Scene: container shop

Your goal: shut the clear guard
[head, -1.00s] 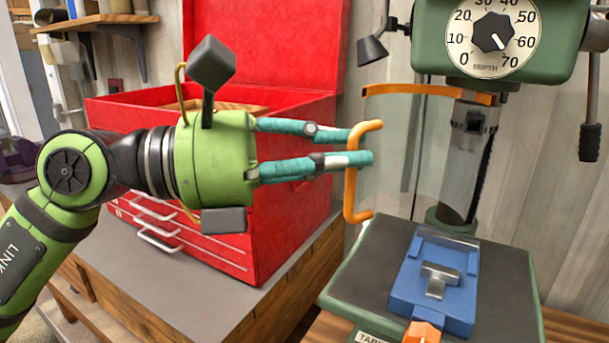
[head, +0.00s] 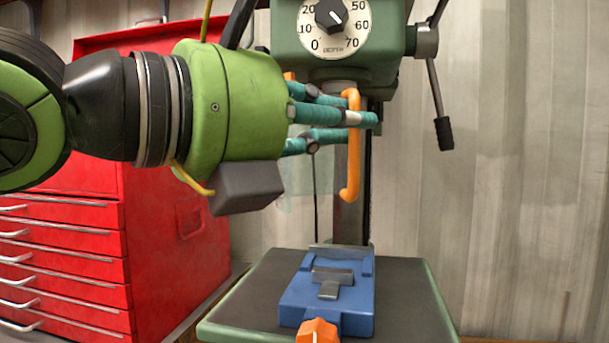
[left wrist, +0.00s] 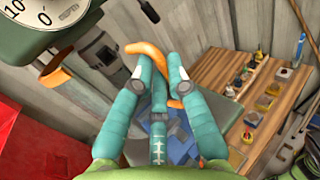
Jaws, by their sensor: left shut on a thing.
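The clear guard (head: 300,195) hangs under the green drill press head (head: 340,63); its pane is faint and mostly hidden behind my gripper. Its upright orange handle (head: 352,175) stands in front of the press column in the head view. My left gripper (head: 352,117) comes in from the left, with its teal fingers shut on the upper part of the handle. The handle (left wrist: 148,48) also curves past the fingertips (left wrist: 157,72) in the left wrist view. My right gripper is not in view.
A blue vise (head: 345,290) with an orange knob sits on the press table (head: 400,300) below the handle. A red tool chest (head: 205,225) stands at the left. A wooden bench (left wrist: 225,75) with several small items shows in the left wrist view.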

